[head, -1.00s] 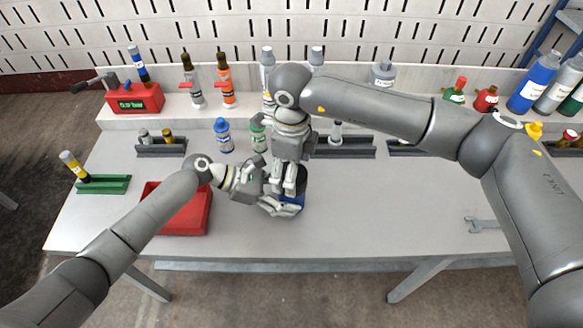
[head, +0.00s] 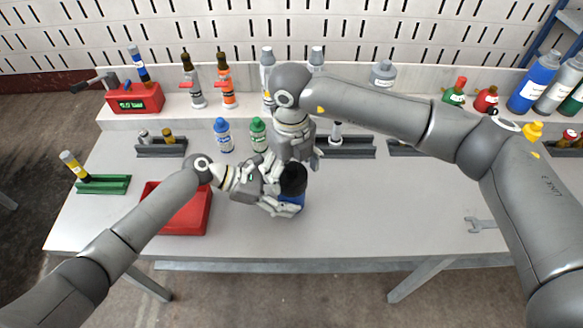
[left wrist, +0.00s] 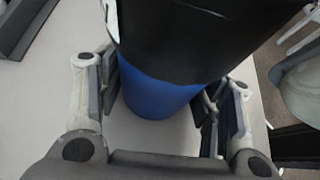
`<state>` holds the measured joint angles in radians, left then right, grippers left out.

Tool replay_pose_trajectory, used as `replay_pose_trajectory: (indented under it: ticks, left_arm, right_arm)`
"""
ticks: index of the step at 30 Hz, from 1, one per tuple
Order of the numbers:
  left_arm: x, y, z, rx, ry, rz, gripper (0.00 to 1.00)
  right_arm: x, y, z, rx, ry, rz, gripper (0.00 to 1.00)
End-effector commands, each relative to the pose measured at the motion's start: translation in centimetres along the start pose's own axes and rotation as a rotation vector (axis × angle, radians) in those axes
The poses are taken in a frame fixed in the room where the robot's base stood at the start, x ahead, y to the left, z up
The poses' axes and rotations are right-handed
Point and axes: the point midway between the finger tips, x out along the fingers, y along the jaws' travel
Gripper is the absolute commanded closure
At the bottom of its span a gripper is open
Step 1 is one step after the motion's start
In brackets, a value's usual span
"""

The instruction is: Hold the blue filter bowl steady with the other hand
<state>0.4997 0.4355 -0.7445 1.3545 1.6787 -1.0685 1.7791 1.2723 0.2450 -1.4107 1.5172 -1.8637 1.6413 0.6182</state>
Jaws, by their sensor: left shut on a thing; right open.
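The blue filter bowl (head: 290,201) stands upright on the bench in front of me, with a black top (head: 293,178) on it. In the left wrist view the blue bowl (left wrist: 160,98) sits between the fingers, with the black top (left wrist: 205,40) above it. My left gripper (head: 282,200) comes from the left and is shut on the blue bowl, low on its side. My right gripper (head: 294,166) is open just above and behind the black top, with its fingers spread. Whether a right finger touches the top cannot be told.
A red bin (head: 185,212) lies left of the bowl, under my left arm. A blue-capped bottle (head: 223,135) and a green-capped bottle (head: 258,134) stand behind. A grey rack (head: 345,147) is behind right. A wrench (head: 480,224) lies far right. The bench right of the bowl is clear.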

Motion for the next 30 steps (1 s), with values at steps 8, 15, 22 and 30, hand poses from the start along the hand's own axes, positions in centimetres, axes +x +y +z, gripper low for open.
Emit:
replay_pose_trajectory:
  ticks: [8, 15, 22, 30]
  left_arm:
    - [0.0, 0.0, -0.1, -0.001, 0.001, 0.000, 0.69]
    - [0.0, 0.0, -0.1, -0.001, 0.001, 0.000, 0.69]
    - [0.0, 0.0, -0.1, -0.001, 0.001, 0.000, 0.69]
    - [0.0, 0.0, -0.1, -0.001, 0.001, 0.000, 0.69]
  right_arm:
    - [0.0, 0.0, 0.0, 0.161, 0.000, 0.000, 0.19]
    - [0.0, 0.0, 0.1, 0.160, 0.000, 0.000, 0.19]
    - [0.5, 0.0, 0.1, 0.160, 0.000, 0.001, 0.19]
    - [2.3, 0.0, 0.0, 0.159, 0.001, 0.000, 0.19]
